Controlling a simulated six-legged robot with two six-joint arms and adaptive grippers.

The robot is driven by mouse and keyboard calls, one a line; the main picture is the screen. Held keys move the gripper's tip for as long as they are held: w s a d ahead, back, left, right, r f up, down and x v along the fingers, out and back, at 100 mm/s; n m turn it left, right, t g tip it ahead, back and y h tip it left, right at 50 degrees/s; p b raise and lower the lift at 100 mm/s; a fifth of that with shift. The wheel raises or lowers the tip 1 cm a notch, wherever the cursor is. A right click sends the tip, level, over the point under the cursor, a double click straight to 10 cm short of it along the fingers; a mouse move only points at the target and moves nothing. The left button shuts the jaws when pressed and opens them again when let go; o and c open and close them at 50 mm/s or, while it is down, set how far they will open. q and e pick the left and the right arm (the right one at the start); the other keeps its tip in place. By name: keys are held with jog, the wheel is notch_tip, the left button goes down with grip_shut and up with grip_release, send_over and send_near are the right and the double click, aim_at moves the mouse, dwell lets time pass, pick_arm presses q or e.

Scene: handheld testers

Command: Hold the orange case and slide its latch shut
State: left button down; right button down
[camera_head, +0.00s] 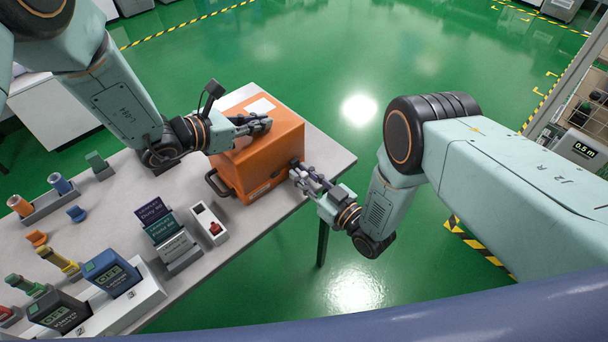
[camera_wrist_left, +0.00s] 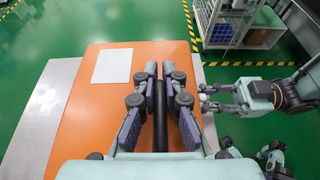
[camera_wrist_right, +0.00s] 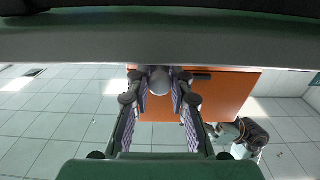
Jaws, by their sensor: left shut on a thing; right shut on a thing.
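The orange case (camera_head: 265,150) stands on the grey table, with a white label on top. My left gripper (camera_head: 262,124) is over the case's top and shut on its black top handle; in the left wrist view the black handle (camera_wrist_left: 160,120) runs between the fingers. My right gripper (camera_head: 298,174) is at the case's right side, shut on the latch; in the right wrist view a rounded grey latch knob (camera_wrist_right: 160,82) sits between the fingertips against the orange face. The fingers hide most of the latch, and I cannot tell its position.
The grey table (camera_head: 120,215) carries small signs (camera_head: 160,222), a white box with a red switch (camera_head: 210,225), and several handheld testers, including a blue one (camera_head: 110,273), at the front left. A second black handle (camera_head: 216,184) sticks out of the case's left side. The table edge is close to the case.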

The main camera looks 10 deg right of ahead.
aim_at(274, 179)
dwell(0.3)
jog(key=s+a, duration=0.2)
jog(key=a, duration=0.1)
jog(key=s+a, duration=0.1)
jog(key=a, duration=0.1)
jog(key=shift+s, duration=0.25)
jog(key=c, duration=1.2)
grip_release()
jog(key=shift+d, duration=0.1)
jog(key=v, duration=1.2)
